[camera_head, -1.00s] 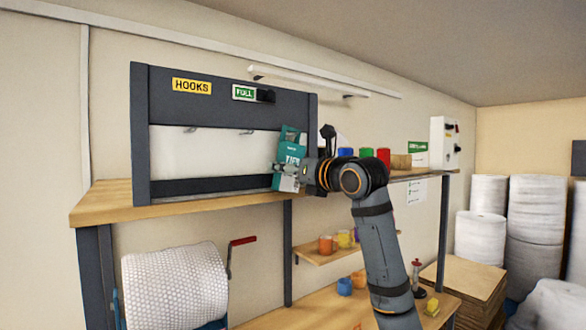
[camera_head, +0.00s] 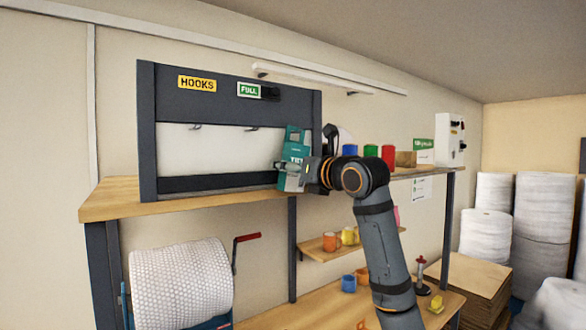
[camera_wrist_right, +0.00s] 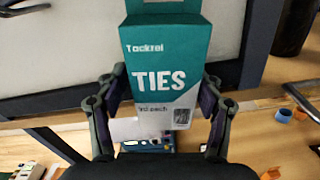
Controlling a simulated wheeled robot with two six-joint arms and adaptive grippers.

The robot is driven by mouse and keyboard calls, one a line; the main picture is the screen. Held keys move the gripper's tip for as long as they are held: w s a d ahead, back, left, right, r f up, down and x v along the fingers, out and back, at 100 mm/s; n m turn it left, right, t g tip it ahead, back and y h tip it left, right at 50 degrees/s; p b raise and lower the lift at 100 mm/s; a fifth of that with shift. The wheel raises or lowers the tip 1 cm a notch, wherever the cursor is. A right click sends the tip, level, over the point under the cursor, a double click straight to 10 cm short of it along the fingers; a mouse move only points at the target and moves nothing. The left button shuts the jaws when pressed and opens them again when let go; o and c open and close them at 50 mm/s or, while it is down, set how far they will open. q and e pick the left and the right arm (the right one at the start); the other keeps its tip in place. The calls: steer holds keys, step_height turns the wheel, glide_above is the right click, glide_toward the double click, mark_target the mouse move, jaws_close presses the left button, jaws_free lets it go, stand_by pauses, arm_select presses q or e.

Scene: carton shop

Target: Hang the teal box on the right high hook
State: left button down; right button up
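The teal box (camera_head: 293,158), printed TIES, is upright in front of the right end of the dark hook frame (camera_head: 147,130). It fills the middle of the right wrist view (camera_wrist_right: 165,75), its top cut off by the edge. My right gripper (camera_head: 302,176) is shut on its lower part; in the wrist view the fingers (camera_wrist_right: 160,110) press both sides. Two hooks show against the white panel: a left one (camera_head: 194,127) and a right one (camera_head: 251,129), left of the box and slightly higher than its middle. My left gripper is not in view.
The frame stands on a wooden shelf (camera_head: 110,200). A bubble-wrap roll (camera_head: 180,285) sits below. The white panel's front is clear.

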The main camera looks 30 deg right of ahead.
steer(key=shift+o, duration=0.5)
steer(key=shift+w+f, duration=0.1)
steer(key=shift+w, duration=0.15)
steer(key=shift+s, duration=0.1)
steer(key=shift+s+d, duration=0.1)
steer(key=shift+s, duration=0.05)
steer(key=s, duration=1.1)
steer(key=shift+s+d, duration=0.4)
steer(key=shift+w, duration=0.15)
